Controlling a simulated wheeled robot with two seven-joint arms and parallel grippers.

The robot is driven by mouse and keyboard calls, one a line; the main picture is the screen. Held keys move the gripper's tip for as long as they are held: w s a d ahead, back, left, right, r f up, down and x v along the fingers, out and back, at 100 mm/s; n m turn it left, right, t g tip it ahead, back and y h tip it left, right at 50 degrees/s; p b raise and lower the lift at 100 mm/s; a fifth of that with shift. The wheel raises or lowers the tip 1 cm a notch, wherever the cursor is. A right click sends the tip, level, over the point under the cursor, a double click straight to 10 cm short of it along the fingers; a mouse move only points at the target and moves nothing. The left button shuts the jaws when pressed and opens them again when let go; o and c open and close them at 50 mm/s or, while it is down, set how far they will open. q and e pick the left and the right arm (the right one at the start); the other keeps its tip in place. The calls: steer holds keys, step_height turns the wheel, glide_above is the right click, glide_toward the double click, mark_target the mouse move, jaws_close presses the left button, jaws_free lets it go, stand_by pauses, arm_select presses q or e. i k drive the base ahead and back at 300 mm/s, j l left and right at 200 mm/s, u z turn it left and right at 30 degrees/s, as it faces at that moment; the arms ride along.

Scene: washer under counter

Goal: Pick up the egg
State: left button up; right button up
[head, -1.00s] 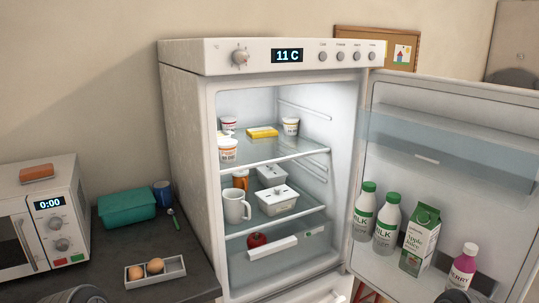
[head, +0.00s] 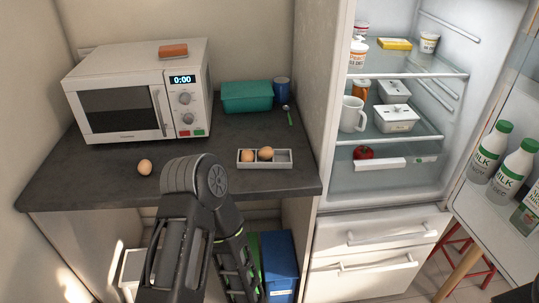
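A brown egg (head: 145,167) lies loose on the dark counter (head: 80,178), in front of the microwave. Two more eggs, one on the left (head: 247,155) and one on the right (head: 265,153), sit in a grey egg tray (head: 283,160) near the counter's right end. My dark arm rises in front of the counter's front edge, between the loose egg and the tray, and bends back down. I see no gripper fingertips on it. My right gripper is not in view.
The microwave (head: 120,112) stands behind the loose egg with an orange-brown block (head: 173,51) on top. The stocked fridge (head: 337,130) is open at right. Bins (head: 280,262) stand below the counter.

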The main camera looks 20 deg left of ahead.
mark_target(145, 167)
steer(key=u, duration=1.7)
